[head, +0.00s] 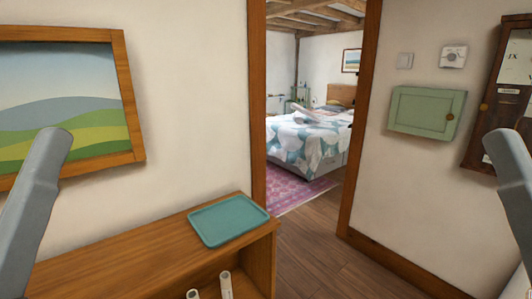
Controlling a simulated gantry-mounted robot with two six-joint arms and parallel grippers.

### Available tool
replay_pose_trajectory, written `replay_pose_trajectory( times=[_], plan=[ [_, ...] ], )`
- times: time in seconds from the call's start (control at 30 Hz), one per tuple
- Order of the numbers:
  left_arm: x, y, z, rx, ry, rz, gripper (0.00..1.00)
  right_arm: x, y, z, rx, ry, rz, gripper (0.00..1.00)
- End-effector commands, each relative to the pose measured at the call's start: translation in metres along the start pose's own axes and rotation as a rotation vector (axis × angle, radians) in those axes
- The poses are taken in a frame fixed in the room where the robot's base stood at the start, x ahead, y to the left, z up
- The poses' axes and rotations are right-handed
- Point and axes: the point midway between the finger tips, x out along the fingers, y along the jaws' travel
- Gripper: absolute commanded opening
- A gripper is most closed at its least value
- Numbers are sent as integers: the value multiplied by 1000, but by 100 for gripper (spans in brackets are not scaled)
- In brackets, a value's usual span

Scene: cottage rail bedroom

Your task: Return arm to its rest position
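Part of my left arm, a grey link, rises along the left edge of the head view, in front of the wall picture. Part of my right arm, also grey, shows at the right edge in front of the wall clock case. Neither gripper shows in this view, so I cannot see their fingers or whether they hold anything.
A teal tray (228,219) lies on a wooden shelf unit (130,250). An open doorway (258,120) leads to a bed (310,140). A green cabinet (426,111) hangs on the right wall. The wooden floor (320,255) is clear.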

Motion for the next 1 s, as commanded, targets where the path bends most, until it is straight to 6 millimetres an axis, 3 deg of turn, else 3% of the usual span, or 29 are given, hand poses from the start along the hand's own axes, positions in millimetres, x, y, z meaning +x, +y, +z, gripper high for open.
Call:
replay_pose_trajectory(
  times=[0.03, 0.5, 0.7, 1.0],
  plan=[
    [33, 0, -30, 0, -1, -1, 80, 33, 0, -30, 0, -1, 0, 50],
    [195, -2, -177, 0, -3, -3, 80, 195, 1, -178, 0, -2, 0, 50],
    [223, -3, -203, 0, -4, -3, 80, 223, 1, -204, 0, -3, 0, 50],
    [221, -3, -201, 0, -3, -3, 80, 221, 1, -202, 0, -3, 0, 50]
  ],
)
